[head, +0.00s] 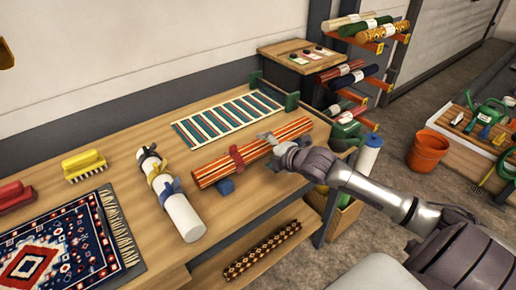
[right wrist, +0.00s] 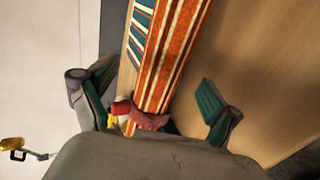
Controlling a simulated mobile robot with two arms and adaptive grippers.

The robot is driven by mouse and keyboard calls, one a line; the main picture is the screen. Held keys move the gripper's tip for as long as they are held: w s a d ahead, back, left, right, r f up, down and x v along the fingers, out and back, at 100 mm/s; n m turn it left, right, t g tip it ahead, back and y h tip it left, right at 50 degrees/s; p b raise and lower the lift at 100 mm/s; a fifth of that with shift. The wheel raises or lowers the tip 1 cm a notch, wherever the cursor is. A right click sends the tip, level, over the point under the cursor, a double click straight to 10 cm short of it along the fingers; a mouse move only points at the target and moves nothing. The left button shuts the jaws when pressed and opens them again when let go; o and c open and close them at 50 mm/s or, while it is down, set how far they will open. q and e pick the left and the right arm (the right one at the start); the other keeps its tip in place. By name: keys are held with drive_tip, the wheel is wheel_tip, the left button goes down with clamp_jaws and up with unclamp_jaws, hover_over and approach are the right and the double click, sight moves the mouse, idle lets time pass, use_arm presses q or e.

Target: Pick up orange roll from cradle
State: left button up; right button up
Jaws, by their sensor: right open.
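The orange roll (head: 255,149), striped orange, cream and dark, lies at a slant on small blue cradle blocks (head: 225,186) on the wooden table. A red band (head: 237,158) is around it. My right gripper (head: 270,138) is open at the right part of the roll, above it. In the right wrist view the orange roll (right wrist: 178,50) runs between the spread green-padded fingers of my right gripper (right wrist: 155,100), with the red band (right wrist: 150,120) close to the palm. I cannot tell whether the fingers touch the roll. My left gripper is not in view.
A white roll (head: 182,215) with straps lies left of it. A striped mat (head: 228,118) lies behind. A rack with rolls (head: 350,70) and an orange bucket (head: 428,150) stand right.

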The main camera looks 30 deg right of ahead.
sight(262, 150)
drive_tip(key=x, duration=0.2)
drive_tip(key=p+x, duration=0.1)
drive_tip(key=x, duration=0.2)
drive_tip(key=shift+d+f, duration=0.25)
drive_tip(key=shift+f, duration=0.05)
drive_tip(key=c, duration=1.5)
drive_tip(key=shift+r, duration=0.1)
clamp_jaws()
